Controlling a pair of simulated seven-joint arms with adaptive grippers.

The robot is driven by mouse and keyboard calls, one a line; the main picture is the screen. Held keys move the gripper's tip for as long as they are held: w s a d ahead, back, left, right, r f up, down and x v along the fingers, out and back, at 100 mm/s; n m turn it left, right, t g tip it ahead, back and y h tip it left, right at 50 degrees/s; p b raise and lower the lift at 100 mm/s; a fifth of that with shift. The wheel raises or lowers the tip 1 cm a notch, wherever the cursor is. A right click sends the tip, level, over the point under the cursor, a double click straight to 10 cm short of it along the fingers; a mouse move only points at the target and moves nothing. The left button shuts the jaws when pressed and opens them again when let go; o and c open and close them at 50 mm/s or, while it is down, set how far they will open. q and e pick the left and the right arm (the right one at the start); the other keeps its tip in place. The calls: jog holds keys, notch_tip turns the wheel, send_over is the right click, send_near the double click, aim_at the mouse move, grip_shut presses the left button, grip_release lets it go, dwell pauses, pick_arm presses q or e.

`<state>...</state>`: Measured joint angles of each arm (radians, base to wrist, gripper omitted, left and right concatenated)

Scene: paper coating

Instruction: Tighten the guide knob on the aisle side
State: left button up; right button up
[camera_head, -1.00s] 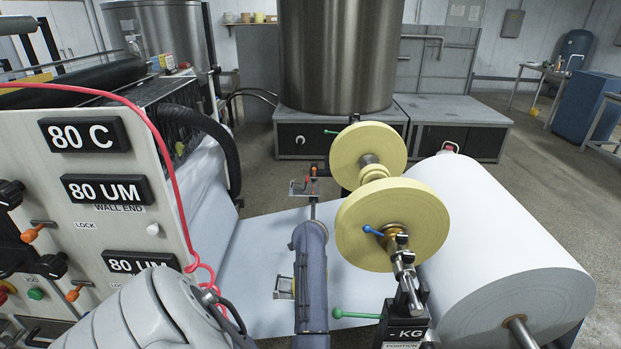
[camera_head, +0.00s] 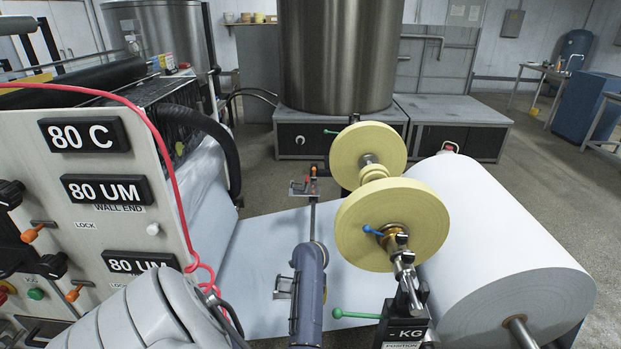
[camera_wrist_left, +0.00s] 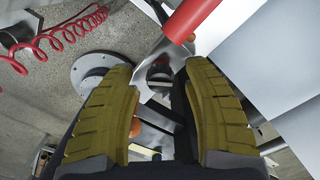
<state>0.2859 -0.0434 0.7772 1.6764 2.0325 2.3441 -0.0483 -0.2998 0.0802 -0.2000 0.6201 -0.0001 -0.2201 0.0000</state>
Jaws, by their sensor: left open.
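My left gripper (camera_wrist_left: 165,105) shows in the left wrist view. Its two ridged olive-yellow fingers are spread apart. Between and beyond them are a dark round part (camera_wrist_left: 160,72) and an orange piece (camera_wrist_left: 152,133), partly hidden; I cannot tell whether either is the guide knob. A small pale bracket (camera_head: 284,286) shows left of this link. A far guide (camera_head: 303,187) with a red-orange top sits across the web. My right gripper is not in view.
A red cylinder (camera_wrist_left: 192,16) lies close beyond the fingers, with a red coiled hose (camera_wrist_left: 45,45) to the left. Yellow rolls (camera_head: 392,222), their stand (camera_head: 404,330) and a large white roll (camera_head: 500,255) fill the right. The control panel (camera_head: 90,235) stands left.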

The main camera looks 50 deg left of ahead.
pick_arm(q)
jog(key=shift+c, duration=0.4)
grip_shut()
